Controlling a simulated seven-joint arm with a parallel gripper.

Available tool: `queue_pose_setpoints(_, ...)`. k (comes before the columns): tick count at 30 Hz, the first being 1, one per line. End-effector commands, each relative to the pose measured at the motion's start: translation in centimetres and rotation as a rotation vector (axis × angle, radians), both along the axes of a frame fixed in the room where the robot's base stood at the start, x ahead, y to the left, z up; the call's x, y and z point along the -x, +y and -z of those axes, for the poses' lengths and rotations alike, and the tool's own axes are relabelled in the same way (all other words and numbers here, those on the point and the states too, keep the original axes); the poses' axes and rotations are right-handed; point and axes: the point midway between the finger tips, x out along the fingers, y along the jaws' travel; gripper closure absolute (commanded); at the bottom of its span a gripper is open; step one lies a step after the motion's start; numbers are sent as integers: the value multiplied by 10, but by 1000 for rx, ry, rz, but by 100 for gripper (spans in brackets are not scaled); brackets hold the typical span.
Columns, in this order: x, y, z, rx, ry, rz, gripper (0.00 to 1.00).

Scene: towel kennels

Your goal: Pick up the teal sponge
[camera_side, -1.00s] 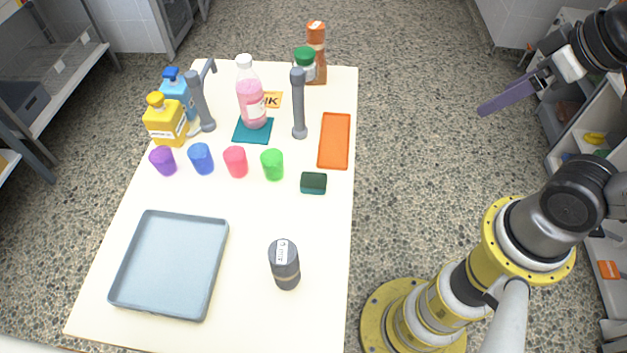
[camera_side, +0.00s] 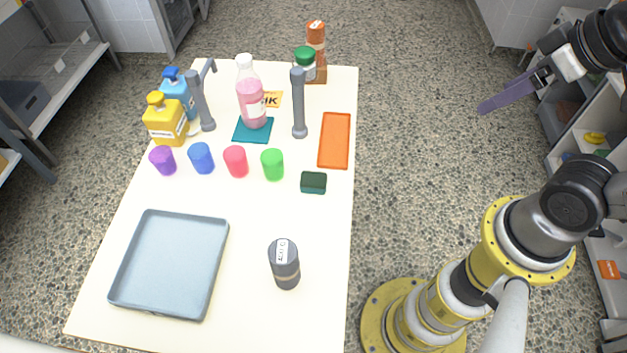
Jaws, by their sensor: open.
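The teal sponge (camera_side: 313,182) is a small block with a dark top and a teal-green side. It lies on the white table near its right edge, to the right of the green cup (camera_side: 272,164) and below the orange tray (camera_side: 335,141). My gripper (camera_side: 490,106), with long purple fingers, hangs beyond the table's right edge, up and to the right of the sponge and well apart from it. It is open and holds nothing that I can see. From this side its fingers overlap, so the gap between them is hidden.
Pink, blue and purple cups continue the row leftward. A pink bottle (camera_side: 250,95) stands on a teal mat between two grey posts (camera_side: 299,105). A dark jar (camera_side: 285,264) and a grey-blue tray (camera_side: 170,264) stand in the lower part. The table around the sponge's lower side is clear.

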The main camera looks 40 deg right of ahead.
Motion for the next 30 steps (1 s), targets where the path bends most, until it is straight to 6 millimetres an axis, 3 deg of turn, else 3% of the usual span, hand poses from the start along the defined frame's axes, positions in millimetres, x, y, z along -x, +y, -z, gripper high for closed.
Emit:
queue_pose_setpoints(5,-33,-6,-22,60,-176,-41,15)
queue_pose_setpoints(9,-78,-13,-49,177,-384,-121,15)
queue_pose_setpoints(16,-151,-6,-54,352,-597,-316,15)
queue_pose_setpoints(20,-183,9,-37,403,-682,-457,15)
queue_pose_setpoints(24,-206,34,-3,395,-755,-616,15)
queue_pose_setpoints(30,-205,74,67,243,-834,-811,15)
